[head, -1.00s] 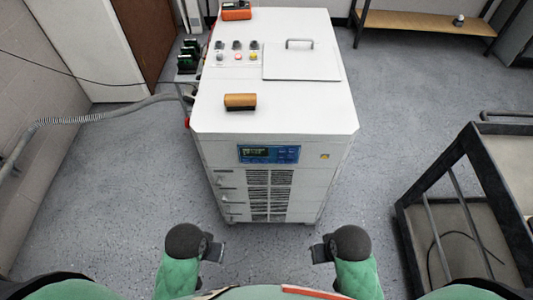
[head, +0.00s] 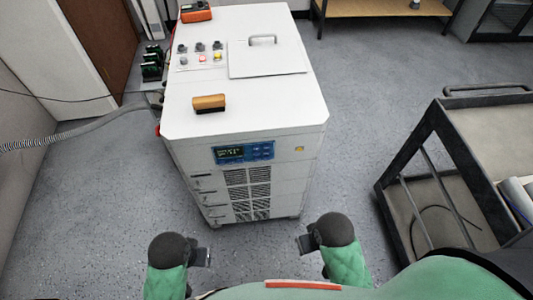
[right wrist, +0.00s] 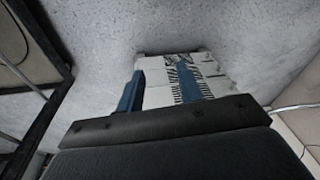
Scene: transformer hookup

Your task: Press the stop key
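The white cabinet (head: 245,110) stands ahead of me. Its front carries a blue panel (head: 243,152) with a lit display (head: 230,153) and small keys (head: 262,150); their labels are too small to read, so I cannot tell which is the stop key. In the right wrist view the right gripper's blue fingers (right wrist: 160,75) are apart and empty. The left fingers do not show clearly.
A brown-topped block (head: 209,103) and an orange device (head: 196,12) lie on the cabinet. A dark-framed cart (head: 440,130) stands at the right. A grey hose (head: 75,133) runs to the cabinet's left side. The floor between cabinet and cart is clear.

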